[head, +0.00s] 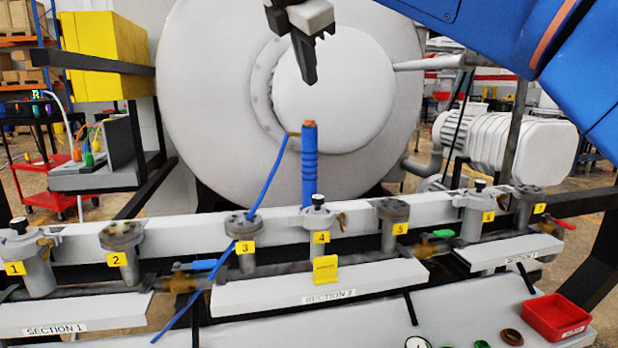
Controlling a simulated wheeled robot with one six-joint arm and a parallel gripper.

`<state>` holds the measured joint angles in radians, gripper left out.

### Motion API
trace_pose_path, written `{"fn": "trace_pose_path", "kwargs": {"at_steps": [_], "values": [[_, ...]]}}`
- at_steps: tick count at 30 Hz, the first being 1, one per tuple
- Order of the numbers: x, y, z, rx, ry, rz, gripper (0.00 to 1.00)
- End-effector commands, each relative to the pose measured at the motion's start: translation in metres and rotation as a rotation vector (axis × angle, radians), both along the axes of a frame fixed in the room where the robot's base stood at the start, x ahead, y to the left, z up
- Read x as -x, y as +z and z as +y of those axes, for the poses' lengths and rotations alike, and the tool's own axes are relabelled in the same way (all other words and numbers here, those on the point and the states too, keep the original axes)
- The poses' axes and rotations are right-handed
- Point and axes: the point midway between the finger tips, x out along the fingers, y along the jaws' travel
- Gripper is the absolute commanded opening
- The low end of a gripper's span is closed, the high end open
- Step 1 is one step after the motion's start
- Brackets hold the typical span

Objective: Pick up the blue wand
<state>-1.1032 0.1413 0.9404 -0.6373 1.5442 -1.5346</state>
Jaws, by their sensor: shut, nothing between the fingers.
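The blue wand (309,170) stands upright behind the fitting tagged 4, near the middle of the head view. It has a ribbed blue body and an orange-brown tip, and a thin blue hose (262,188) runs from near its top down to the lower left. Its lower end is hidden behind the fitting. My gripper (308,78) is shut and empty, pointing down above the wand. In the picture, a gap shows between the fingertips and the wand's top.
A pipe rail with fittings tagged 1 to 7 crosses the front. A yellow tent sign (325,269) stands on the Section 2 plate (390,278). A red tray (556,317) sits lower right. The large round furnace door (215,95) is behind the wand.

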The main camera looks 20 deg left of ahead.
Motion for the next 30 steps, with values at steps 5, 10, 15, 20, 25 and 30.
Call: {"fn": "trace_pose_path", "kwargs": {"at_steps": [5,10,15,20,25,30], "values": [[0.000,0.000,0.000,0.000,0.000,0.000,0.00],[0.000,0.000,0.000,0.000,0.000,0.000,0.00],[0.000,0.000,0.000,0.000,0.000,0.000,0.02],[0.004,-0.005,0.000,0.020,0.001,-0.012,0.41],[0.019,-0.025,-0.005,0.110,0.004,-0.077,0.48],[0.045,-0.053,-0.012,0.243,0.028,-0.200,0.48]]}}
